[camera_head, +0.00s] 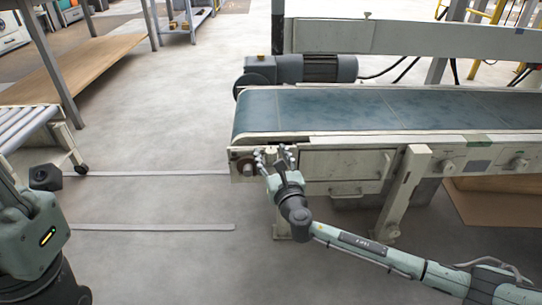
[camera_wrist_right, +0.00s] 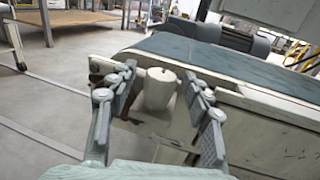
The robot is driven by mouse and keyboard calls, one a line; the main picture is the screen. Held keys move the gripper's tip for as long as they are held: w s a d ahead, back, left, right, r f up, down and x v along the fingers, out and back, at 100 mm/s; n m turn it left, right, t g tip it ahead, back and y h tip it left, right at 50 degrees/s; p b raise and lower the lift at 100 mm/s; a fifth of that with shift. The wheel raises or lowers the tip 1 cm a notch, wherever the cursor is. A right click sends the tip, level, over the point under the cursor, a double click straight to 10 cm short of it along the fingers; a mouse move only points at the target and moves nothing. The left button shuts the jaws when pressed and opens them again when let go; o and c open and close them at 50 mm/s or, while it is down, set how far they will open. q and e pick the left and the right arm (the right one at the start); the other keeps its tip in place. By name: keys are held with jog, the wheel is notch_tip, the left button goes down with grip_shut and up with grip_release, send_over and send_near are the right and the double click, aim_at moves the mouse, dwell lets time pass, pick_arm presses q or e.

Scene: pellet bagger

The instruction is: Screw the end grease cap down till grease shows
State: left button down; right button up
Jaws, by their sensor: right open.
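The end grease cap (camera_wrist_right: 159,92) is a pale cream cylinder with a small dark mark on top, at the near left end of the conveyor. In the right wrist view it stands between the two fingers of my right gripper (camera_wrist_right: 160,84), which are spread with a narrow gap on each side. In the head view my right gripper (camera_head: 274,158) is at the conveyor's left corner, and its fingers largely hide the cap. No grease can be made out. My left arm shows at the lower left, but its gripper is not visible.
The conveyor (camera_head: 345,144) with its blue-green belt (camera_head: 380,108) runs to the right. A grey motor (camera_head: 318,68) sits behind it. A drawer-like panel with a handle (camera_head: 347,189) is right of my gripper. A roller table (camera_head: 22,124) stands left, with open floor between.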

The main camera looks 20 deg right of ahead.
jog(key=shift+w, duration=0.25)
jog(key=shift+c, duration=0.2)
grip_shut()
jog(key=shift+m+h+p, duration=0.4)
jog(key=shift+h, duration=0.2)
